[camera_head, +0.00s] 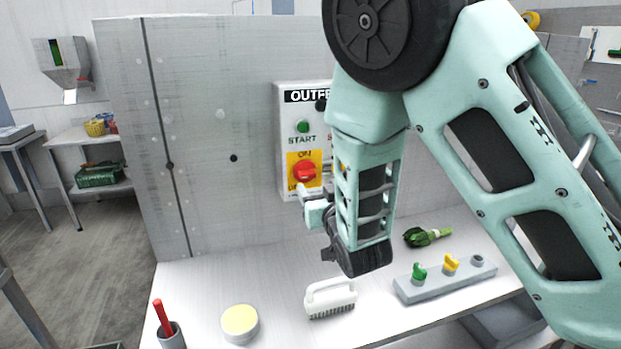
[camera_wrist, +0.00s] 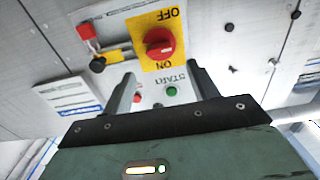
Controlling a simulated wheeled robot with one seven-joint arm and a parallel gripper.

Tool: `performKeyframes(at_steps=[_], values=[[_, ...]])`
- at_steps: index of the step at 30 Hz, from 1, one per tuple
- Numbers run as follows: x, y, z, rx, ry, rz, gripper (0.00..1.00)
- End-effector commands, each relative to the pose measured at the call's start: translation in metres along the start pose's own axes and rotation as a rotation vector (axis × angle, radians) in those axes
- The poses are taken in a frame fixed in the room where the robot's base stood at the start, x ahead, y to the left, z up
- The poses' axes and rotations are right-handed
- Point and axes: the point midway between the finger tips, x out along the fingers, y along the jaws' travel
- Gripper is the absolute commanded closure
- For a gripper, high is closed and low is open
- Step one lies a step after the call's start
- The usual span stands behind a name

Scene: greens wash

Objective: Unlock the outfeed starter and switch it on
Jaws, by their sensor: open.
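The outfeed starter (camera_head: 290,140) is a grey box on the upright panel, its label partly hidden by my arm. It has a green START button (camera_head: 303,127) and a red rotary switch (camera_head: 304,172) on a yellow ON/OFF plate. In the wrist view, upside down, the red switch (camera_wrist: 160,42) lies just beyond my fingertips; its exact setting is unclear. A red piece like a padlock (camera_wrist: 86,31) with a grey metal part sits beside a yellow strip (camera_wrist: 115,56) and black knob (camera_wrist: 97,64). My gripper (camera_wrist: 162,76) is open and empty, close before the starter (camera_head: 308,202).
On the bench stand a grey rack (camera_head: 435,284) with a green (camera_head: 419,272) and a yellow piece (camera_head: 451,263), a white brush (camera_head: 330,300), a yellow-topped round tub (camera_head: 240,322) and a cup (camera_head: 172,338). Leafy greens (camera_head: 426,237) lie behind the rack. The panel's left is clear.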

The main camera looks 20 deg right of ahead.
Motion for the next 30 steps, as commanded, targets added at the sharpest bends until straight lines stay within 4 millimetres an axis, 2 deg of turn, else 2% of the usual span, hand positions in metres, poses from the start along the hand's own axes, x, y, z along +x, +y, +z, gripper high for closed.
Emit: performKeyframes(at_steps=[3, 10, 15, 23, 28, 30], values=[[0.024, 0.0, -0.002, -0.001, 0.0, 0.001, 0.41], [0.057, 0.0, -0.001, 0.0, 0.0, -0.001, 0.41], [0.066, 0.0, 0.0, 0.0, 0.0, -0.001, 0.41], [0.067, 0.0, 0.001, 0.0, -0.001, 0.0, 0.41], [0.067, 0.0, 0.001, 0.001, -0.001, 0.0, 0.85], [0.067, 0.0, 0.001, 0.001, -0.001, 0.0, 0.86]])
